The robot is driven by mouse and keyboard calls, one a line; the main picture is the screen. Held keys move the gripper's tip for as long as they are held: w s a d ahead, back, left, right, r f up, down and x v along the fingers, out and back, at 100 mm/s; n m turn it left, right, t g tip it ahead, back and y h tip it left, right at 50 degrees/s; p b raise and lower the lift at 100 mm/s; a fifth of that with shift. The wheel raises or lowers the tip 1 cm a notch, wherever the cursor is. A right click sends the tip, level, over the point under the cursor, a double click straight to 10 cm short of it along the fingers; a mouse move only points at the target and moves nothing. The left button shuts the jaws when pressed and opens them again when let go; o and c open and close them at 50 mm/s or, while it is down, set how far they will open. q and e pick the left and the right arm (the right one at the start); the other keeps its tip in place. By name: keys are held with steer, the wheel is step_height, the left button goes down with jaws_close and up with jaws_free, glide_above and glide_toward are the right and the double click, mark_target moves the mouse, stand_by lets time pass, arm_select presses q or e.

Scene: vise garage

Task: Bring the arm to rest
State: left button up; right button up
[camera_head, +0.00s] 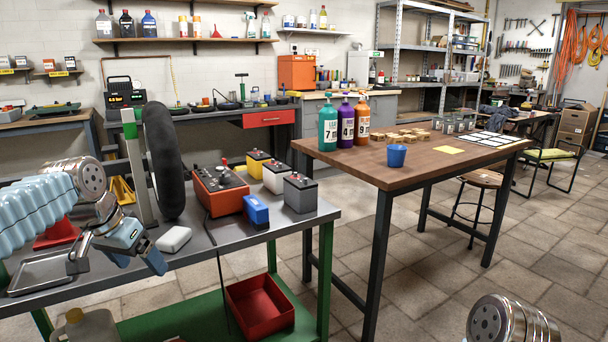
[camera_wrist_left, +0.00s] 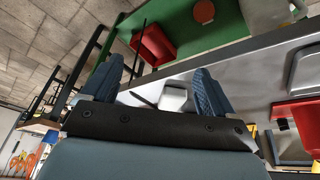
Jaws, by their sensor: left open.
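My left arm (camera_head: 45,205) comes in from the left, with its gripper (camera_head: 138,260) over the front left of the grey-topped workbench (camera_head: 205,262). The blue fingers point down toward the bench and look apart. In the left wrist view the gripper (camera_wrist_left: 160,78) is open, with nothing held between its fingers. A white block (camera_head: 174,239) lies on the bench just right of the gripper, apart from it. It also shows beyond the fingers in the left wrist view (camera_wrist_left: 175,98). My right gripper is not in view.
A metal tray (camera_head: 40,272) lies below my left arm. An upright black tyre (camera_head: 163,160), a red-orange box (camera_head: 219,190), a blue block (camera_head: 256,211) and batteries (camera_head: 300,194) stand on the bench. A red bin (camera_head: 260,305) sits on the lower shelf. Floor lies clear between bench and wooden table (camera_head: 430,172).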

arm_select(q)
steer(key=d+f+g+h, duration=0.1)
steer(key=d+f, duration=0.3)
steer(key=f, duration=0.7)
steer(key=d+f+n, duration=0.1)
steer(key=d+f, duration=0.3)
steer(key=f, duration=0.6)
steer(key=d+f+g+h, duration=0.1)
steer(key=d+f, duration=0.4)
steer(key=f, duration=0.6)
steer(key=s+d+f+n, duration=0.1)
steer(key=s+d+f, duration=0.1)
steer(key=s+f, duration=0.3)
steer(key=s+d+f+n+g, duration=0.1)
steer(key=s+d+f, duration=0.2)
steer(key=s+f, duration=0.3)
steer(key=s+d+f+n, duration=0.1)
steer(key=s+d+f, duration=0.1)
steer(key=s+f, duration=0.4)
steer(key=shift+s+d+h, duration=0.3)
steer(key=shift+s+d, duration=0.05)
steer(key=shift+s, duration=0.8)
